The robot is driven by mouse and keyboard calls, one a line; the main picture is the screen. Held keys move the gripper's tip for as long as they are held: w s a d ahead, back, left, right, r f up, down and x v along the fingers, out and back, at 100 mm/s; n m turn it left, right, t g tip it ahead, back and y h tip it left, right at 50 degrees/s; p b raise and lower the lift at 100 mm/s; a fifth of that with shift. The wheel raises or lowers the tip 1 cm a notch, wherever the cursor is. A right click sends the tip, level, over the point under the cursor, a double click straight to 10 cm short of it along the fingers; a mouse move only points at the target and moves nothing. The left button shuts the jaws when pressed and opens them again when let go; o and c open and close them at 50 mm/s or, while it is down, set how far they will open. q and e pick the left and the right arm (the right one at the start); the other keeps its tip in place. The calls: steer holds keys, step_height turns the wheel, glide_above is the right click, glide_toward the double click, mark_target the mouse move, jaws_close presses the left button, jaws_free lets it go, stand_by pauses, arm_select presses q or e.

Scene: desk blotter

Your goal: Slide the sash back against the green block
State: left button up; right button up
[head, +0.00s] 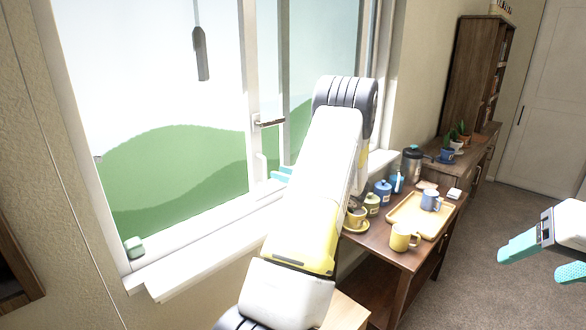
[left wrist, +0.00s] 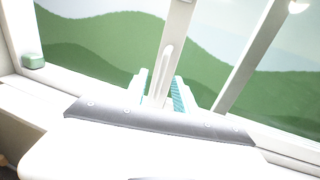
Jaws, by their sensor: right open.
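The window sash (head: 249,60) stands in the white frame, its upright edge near the middle of the opening. A white upright pull handle (head: 260,166) is on that edge; it also shows in the left wrist view (left wrist: 167,65). The green block (head: 134,247) sits in the frame's lower left corner, well apart from the sash edge, and shows at the left of the left wrist view (left wrist: 33,61). My left gripper (head: 281,174) is at the handle. In the left wrist view its teal fingers (left wrist: 159,90) stand apart, one on each side of the handle. My right gripper (head: 541,258) is open and empty at the right.
A wooden side table with a tray (head: 408,217), a yellow mug (head: 402,238), a blue mug (head: 430,200) and several jars stands right of my left arm. A window sill (head: 200,255) runs below the sash. The track between sash edge and block looks clear.

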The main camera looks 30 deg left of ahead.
arm_select(q)
glide_above(266, 185)
steer(key=shift+w+a+f, duration=0.1)
steer(key=shift+w+a, duration=0.1)
steer(key=shift+w, duration=0.05)
stand_by(0.3)
jaws_close()
stand_by(1.3)
